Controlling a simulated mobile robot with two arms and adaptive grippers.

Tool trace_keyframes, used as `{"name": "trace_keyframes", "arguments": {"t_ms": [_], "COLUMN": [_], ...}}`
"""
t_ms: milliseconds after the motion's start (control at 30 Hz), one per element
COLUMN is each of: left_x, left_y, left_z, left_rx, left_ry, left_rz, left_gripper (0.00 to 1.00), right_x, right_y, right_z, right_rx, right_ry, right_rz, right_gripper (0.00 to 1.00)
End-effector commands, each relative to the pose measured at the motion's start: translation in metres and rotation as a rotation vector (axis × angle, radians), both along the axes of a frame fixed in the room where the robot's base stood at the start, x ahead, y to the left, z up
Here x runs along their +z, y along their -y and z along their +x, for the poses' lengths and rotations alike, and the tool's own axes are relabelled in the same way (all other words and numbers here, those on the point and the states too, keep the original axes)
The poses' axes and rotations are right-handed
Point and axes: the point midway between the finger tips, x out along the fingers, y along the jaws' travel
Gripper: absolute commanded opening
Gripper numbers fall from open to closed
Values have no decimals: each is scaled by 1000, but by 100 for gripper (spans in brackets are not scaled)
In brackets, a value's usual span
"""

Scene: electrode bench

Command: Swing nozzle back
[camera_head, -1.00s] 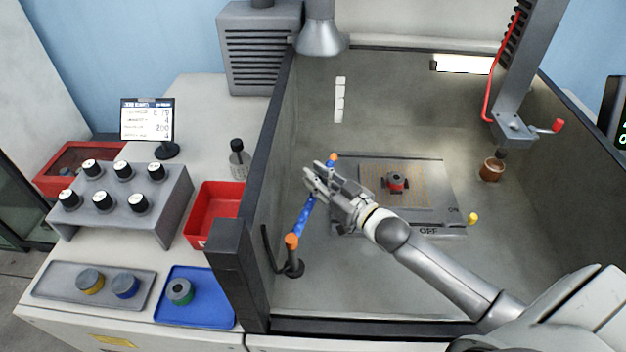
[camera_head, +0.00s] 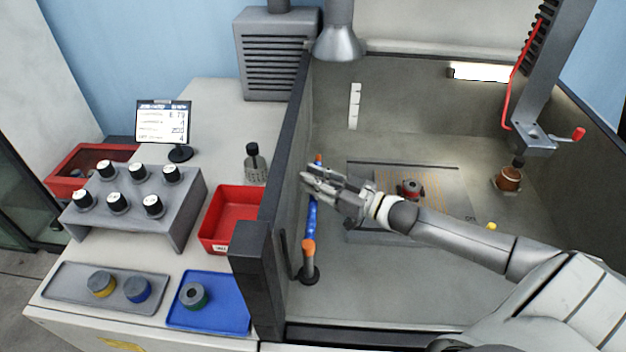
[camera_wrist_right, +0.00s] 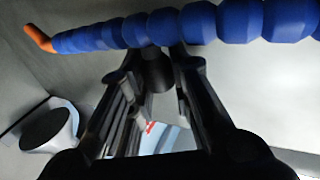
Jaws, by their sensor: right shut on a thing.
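The nozzle is a blue segmented hose (camera_head: 311,222) with an orange tip (camera_head: 318,160). It rises from an orange collar on a dark round base (camera_head: 309,274) and runs close along the left wall of the enclosure. My right gripper (camera_head: 312,181) is shut on the hose partway along it and hides part of it. In the right wrist view the blue hose (camera_wrist_right: 225,22) crosses at the fingertips (camera_wrist_right: 157,62), with its orange tip (camera_wrist_right: 38,38) at the left. My left gripper is not in view.
A grey column with a red handle (camera_head: 579,134) and a brown cup (camera_head: 509,178) stand at the right. The floor in front is clear.

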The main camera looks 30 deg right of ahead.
Motion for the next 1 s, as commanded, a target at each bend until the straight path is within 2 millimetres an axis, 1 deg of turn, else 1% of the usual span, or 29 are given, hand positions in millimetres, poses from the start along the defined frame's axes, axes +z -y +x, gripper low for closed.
{"name": "trace_keyframes", "arguments": {"t_ms": [133, 167, 300, 600, 733, 867, 1000], "left_x": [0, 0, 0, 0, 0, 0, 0], "left_y": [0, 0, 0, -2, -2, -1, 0], "left_z": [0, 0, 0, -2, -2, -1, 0], "left_rx": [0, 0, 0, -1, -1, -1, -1], "left_ry": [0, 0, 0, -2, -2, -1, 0], "left_rz": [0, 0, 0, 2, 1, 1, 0], "left_gripper": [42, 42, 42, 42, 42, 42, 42], "right_x": [1, 1, 1, 0, 0, -1, -1], "right_y": [-2, -2, -2, -1, 1, 7, 15], "right_z": [0, 0, 0, 0, -4, -16, -33], "right_rx": [3, 3, 3, 1, 1, 1, 2], "right_ry": [2, 2, 1, 1, 0, -3, -3], "right_rz": [5, 5, 4, 2, 1, 2, 2], "right_gripper": [0, 23, 41, 41, 41, 41, 41]}}
